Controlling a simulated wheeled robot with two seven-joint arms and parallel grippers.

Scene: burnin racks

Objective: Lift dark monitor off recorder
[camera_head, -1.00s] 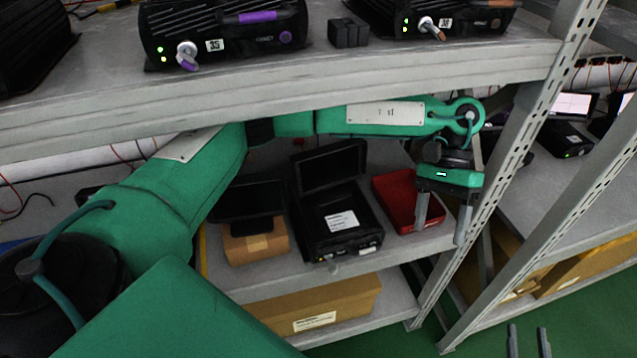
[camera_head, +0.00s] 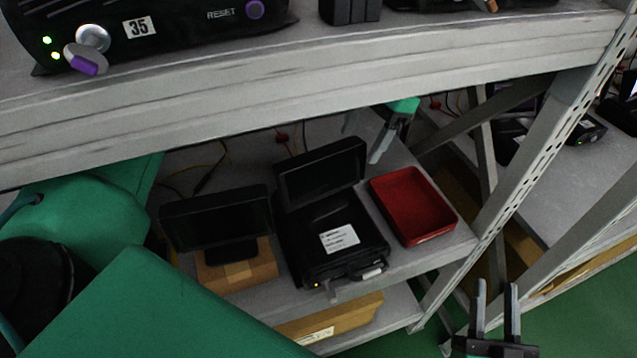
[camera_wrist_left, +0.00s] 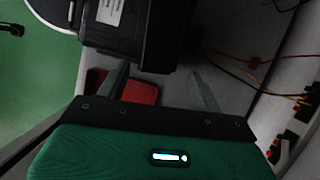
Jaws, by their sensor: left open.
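A dark monitor (camera_head: 217,221) with a blank screen stands at the left of the lower shelf, on or just behind a small cardboard box (camera_head: 237,268). Beside it is a black case-like unit (camera_head: 305,226), probably the recorder, with a dark screen panel (camera_head: 320,172) raised at its back. Whether that panel is part of the unit I cannot tell. My left gripper (camera_head: 363,145) is open and empty behind the red tray, right of the panel. The left wrist view shows its spread fingers (camera_wrist_left: 158,74) near the black unit (camera_wrist_left: 135,30). My right gripper (camera_head: 496,286) is open, low at the front right.
A red tray (camera_head: 412,207) lies right of the black unit. The upper shelf's thick edge (camera_head: 330,95) hangs over the lower shelf. A perforated rack post (camera_head: 530,165) stands at the right. Cables (camera_wrist_left: 250,75) run along the back.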

